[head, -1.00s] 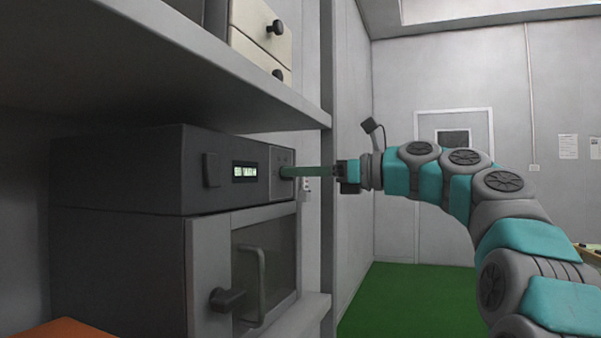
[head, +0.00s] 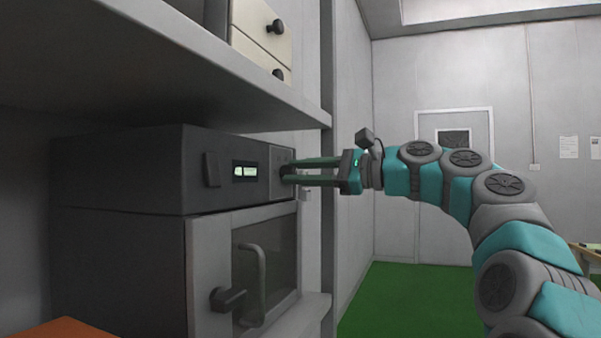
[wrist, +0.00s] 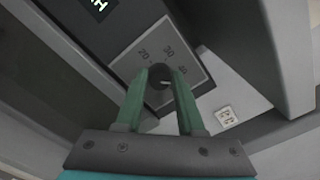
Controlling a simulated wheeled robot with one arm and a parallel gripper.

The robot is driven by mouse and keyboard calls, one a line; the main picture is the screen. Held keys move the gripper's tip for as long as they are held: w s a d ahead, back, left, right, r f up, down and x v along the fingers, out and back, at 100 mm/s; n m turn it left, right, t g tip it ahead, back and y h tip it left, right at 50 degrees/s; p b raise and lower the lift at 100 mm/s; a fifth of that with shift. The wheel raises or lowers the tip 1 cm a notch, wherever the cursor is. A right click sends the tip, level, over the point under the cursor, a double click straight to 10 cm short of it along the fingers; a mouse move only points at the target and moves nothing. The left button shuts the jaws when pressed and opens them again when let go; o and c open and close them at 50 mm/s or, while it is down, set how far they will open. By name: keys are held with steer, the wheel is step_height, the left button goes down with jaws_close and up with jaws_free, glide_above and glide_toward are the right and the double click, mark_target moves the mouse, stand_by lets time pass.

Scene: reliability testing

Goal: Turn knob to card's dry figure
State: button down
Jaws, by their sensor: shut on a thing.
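The dark round knob (wrist: 159,76) sits on a grey dial plate (wrist: 133,57) of the oven's control unit (head: 120,170). The plate carries the figures 20, 30 and 40 around the knob. A pale mark shows on the knob near its lower edge. My gripper (wrist: 160,82) is shut on the knob, one green finger on each side. In the head view my gripper (head: 289,172) reaches the panel from the right, and its fingers mostly hide the knob. A small lit display (head: 245,171) is left of the knob; its text is too small to read. I cannot identify the card.
A shelf (head: 190,70) overhangs the control unit. Below it is an oven door with a handle (head: 250,285) and a dark latch (head: 227,298). A wall outlet (wrist: 226,117) is right of the panel. Paper sheets (head: 568,147) hang on the far wall.

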steer(key=n, duration=0.6)
steer(key=shift+f, duration=0.1)
steer(key=shift+w+f+n+b, duration=0.15)
steer(key=shift+n+b, duration=0.3)
steer(key=shift+n, duration=4.65)
steer(key=shift+s+f+n+b, duration=0.15)
steer(key=shift+n+b, duration=0.3)
steer(key=shift+n, duration=4.65)
steer(key=shift+w, duration=0.1)
steer(key=c, duration=0.5)
jaws_free()
steer(key=shift+r, duration=0.1)
steer(key=shift+c, duration=0.2)
steer(key=shift+d, duration=0.1)
